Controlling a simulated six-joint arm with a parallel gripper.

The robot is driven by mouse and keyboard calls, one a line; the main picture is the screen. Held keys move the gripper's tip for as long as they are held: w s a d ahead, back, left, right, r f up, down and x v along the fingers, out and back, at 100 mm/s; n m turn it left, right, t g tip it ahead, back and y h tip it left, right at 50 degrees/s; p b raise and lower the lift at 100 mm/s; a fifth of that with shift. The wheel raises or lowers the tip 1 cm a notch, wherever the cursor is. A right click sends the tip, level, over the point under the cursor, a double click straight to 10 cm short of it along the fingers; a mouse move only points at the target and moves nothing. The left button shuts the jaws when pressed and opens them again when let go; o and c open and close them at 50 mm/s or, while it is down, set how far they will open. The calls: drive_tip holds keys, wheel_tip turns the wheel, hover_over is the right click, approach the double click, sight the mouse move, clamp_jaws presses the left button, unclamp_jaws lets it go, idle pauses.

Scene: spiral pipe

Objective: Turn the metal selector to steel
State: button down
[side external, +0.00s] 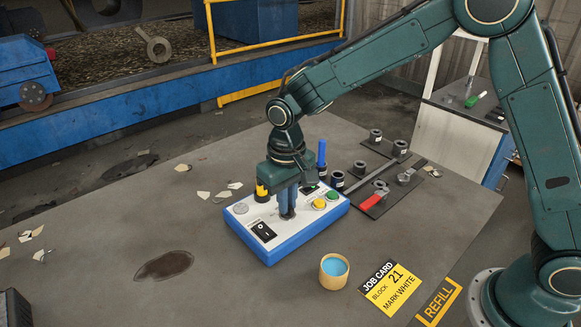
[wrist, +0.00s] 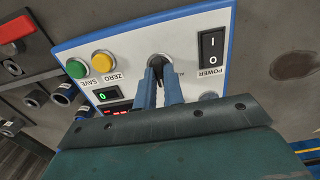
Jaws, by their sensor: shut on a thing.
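The control box (side external: 312,231) has a white top and blue sides and stands on the table. The metal selector (wrist: 159,60) is a dark round knob in the middle of its panel, seen in the wrist view. My gripper (side external: 287,213) points down over the panel, its two blue fingers shut on the selector. The fingertips (wrist: 161,66) also show in the wrist view. They cover much of the knob and part of the lettering beside it, so I cannot tell which metal it points to.
A power switch (wrist: 212,48), a yellow ZERO button (wrist: 103,61) and a green SAVE button (wrist: 76,68) flank the selector. A lit display (wrist: 108,95) sits close by. A cup of blue liquid (side external: 334,271) and a job card (side external: 389,287) lie in front. The table's left is mostly clear.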

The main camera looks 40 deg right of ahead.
drive_tip(key=c, duration=1.5)
unclamp_jaws()
drive_tip(key=shift+r, duration=0.1)
wheel_tip(320, 180, up, 14)
